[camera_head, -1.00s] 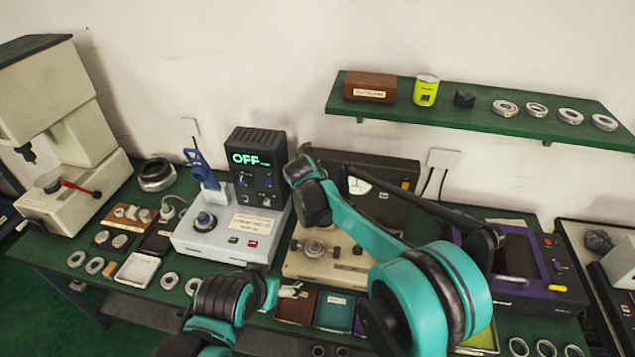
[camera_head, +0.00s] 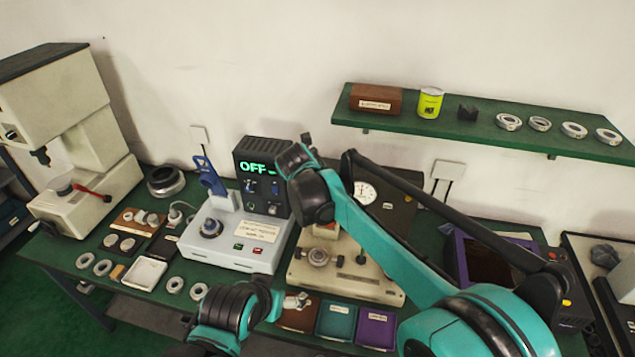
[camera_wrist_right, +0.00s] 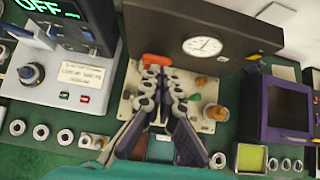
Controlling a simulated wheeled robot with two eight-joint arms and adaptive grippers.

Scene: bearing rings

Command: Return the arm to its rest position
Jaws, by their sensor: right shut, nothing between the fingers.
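My right arm (camera_head: 375,235) comes in from the lower right in the head view, teal and black. Its wrist (camera_head: 308,190) is raised over the bench in front of the dial instrument. The right gripper is hidden there. In the wrist view the right gripper (camera_wrist_right: 158,76) has its fingertips together with nothing between them. It points toward the beige fixture, with an orange part (camera_wrist_right: 156,60) beyond the tips. My left arm (camera_head: 235,312) is low at the front edge. A small part of the left gripper (camera_head: 297,302) shows near the coloured trays; its jaw opening is unclear.
A grey device (camera_head: 235,245) with a display reading OFF stands left of the right wrist. The beige fixture (camera_head: 345,280) and dial instrument (camera_head: 395,205) are close by. A purple-framed unit (camera_head: 490,262) is at right. A green shelf (camera_head: 480,132) holds rings. A press (camera_head: 65,140) stands far left.

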